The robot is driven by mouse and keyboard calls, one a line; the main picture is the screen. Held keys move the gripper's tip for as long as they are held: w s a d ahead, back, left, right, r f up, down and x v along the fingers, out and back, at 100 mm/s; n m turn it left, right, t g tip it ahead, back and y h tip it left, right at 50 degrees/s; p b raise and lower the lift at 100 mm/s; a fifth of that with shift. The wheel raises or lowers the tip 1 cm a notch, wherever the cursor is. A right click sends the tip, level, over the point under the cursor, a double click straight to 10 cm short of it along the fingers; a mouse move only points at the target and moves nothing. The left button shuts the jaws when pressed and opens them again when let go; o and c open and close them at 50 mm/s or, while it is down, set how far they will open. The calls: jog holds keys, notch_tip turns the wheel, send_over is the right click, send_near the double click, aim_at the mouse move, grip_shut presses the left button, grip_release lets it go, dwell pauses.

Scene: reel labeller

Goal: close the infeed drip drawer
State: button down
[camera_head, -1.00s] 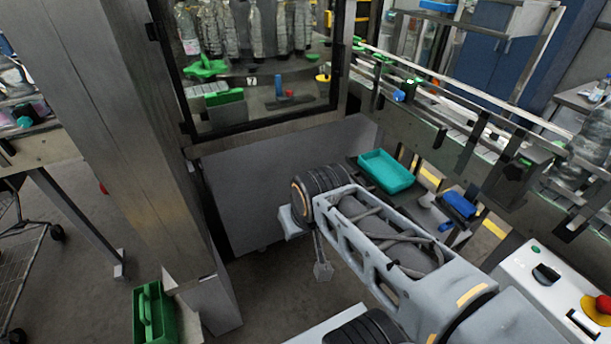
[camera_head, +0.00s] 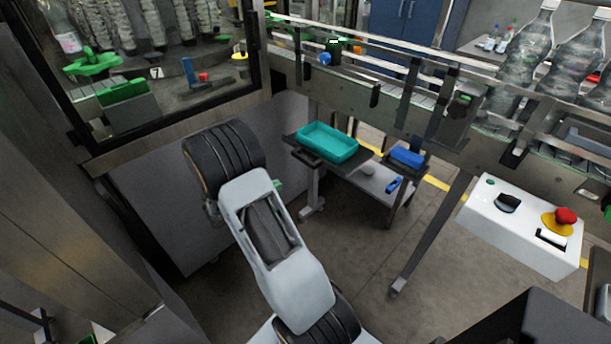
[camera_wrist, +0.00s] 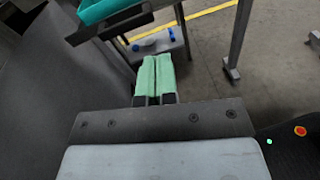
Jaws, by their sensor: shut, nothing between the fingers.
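My gripper (camera_wrist: 155,75) shows in the wrist view with its two pale green fingers pressed together, empty. In the head view only a small green bit of it (camera_head: 278,184) shows past my wrist. A teal tray (camera_head: 328,142) rests on a dark support under the conveyor, beside the grey machine cabinet. A dark bar-like edge (camera_wrist: 112,24) lies below the teal tray (camera_wrist: 105,9) in the wrist view, ahead of and left of my fingers, apart from them. I cannot tell for sure which part is the infeed drip drawer, or how far it stands out.
A blue bin (camera_head: 408,157) and a low grey shelf (camera_head: 372,182) stand right of the teal tray. A conveyor leg (camera_head: 430,240) reaches the floor. A white control box (camera_head: 523,225) with a red button is at the right. Open floor (camera_head: 370,255) lies between.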

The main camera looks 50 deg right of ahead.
notch_tip(320, 180, down, 3)
jog(key=w+d+n+t+h, duration=0.1)
jog(key=n, duration=0.1)
jog(key=p, duration=0.2)
send_near(310, 166)
jog(key=shift+n+t, duration=0.4)
jog(key=d, duration=0.3)
jog(key=s+d, duration=0.1)
jog(key=d, duration=0.1)
jog(key=shift+d, duration=1.2)
